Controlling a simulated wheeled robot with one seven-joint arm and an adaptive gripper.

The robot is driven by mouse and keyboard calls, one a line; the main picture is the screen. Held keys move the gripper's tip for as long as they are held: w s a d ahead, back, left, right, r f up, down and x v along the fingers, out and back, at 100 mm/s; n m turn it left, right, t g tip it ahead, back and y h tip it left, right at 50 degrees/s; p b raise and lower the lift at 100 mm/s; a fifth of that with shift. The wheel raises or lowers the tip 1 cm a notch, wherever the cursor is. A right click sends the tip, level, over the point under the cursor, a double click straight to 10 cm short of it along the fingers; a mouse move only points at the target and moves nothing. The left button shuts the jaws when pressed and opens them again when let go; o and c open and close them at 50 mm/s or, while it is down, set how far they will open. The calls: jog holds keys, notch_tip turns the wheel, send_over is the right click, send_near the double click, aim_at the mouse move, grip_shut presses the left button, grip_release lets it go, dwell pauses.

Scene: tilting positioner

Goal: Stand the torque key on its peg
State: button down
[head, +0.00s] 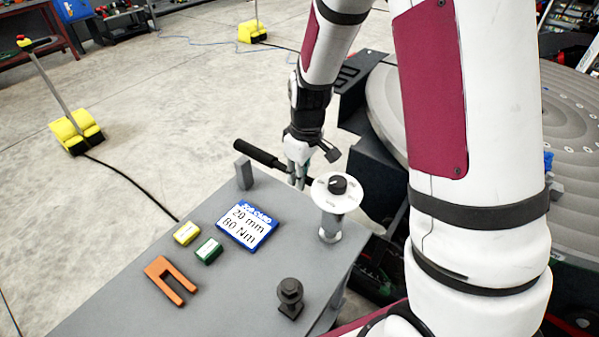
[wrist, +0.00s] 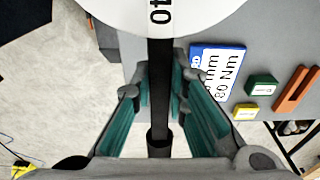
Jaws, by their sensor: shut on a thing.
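The torque key is a long black bar; its dark handle (head: 262,155) sticks out to the left of my gripper in the head view. My gripper (head: 299,176) is at the far edge of the grey bench, behind a white dial. In the wrist view my gripper (wrist: 160,85) has its teal-lined fingers on either side of the key's black shaft (wrist: 160,65) and is shut on it. The key lies roughly level. I cannot tell for certain which fixture is the peg.
A grey upright block (head: 244,173), a blue-and-white card (head: 247,226), yellow (head: 187,233) and green (head: 208,250) blocks, an orange fork (head: 171,281) and a black knobbed fixture (head: 290,297) are on the bench (head: 235,300).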

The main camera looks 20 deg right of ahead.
jog(key=shift+f, duration=0.55)
dwell(0.4)
jog(key=shift+f+b, duration=0.55)
jog(key=shift+f, duration=0.8)
jog(key=c, duration=1.5)
grip_release()
jog(key=o, duration=0.5)
jog(key=shift+c, duration=0.2)
